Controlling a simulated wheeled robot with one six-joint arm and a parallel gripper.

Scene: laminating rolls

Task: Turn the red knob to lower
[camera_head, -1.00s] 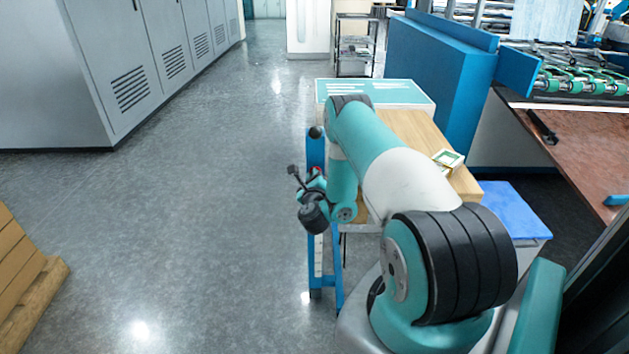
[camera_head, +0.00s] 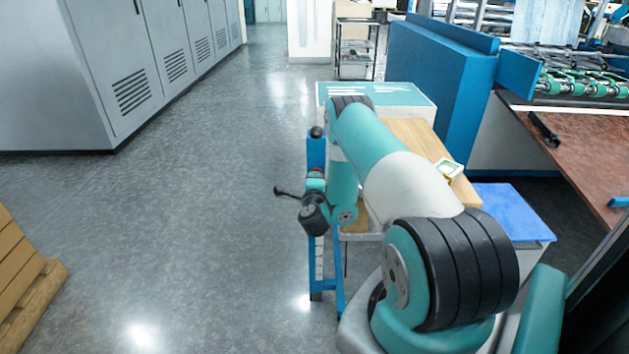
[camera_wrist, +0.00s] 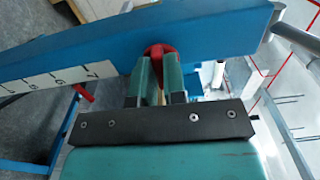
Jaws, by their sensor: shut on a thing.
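The red knob (camera_wrist: 158,52) sits on the side of a blue bar (camera_wrist: 105,55) in the wrist view. My gripper (camera_wrist: 157,68) is shut on the knob, one teal finger on each side of it. The fingers hide part of the knob. In the head view only a small bit of the red knob (camera_head: 317,171) shows beside the blue upright post (camera_head: 317,150), with my gripper (camera_head: 315,180) and wrist in front of it. A white strip with black marks (camera_wrist: 60,77) runs along the blue bar.
A wooden-topped table (camera_head: 415,140) with a small green-edged card stack (camera_head: 449,170) stands right of the post, partly behind my arm. A blue bin lid (camera_head: 512,212) is to the right. Grey cabinets (camera_head: 150,70) line the left. The floor between is clear.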

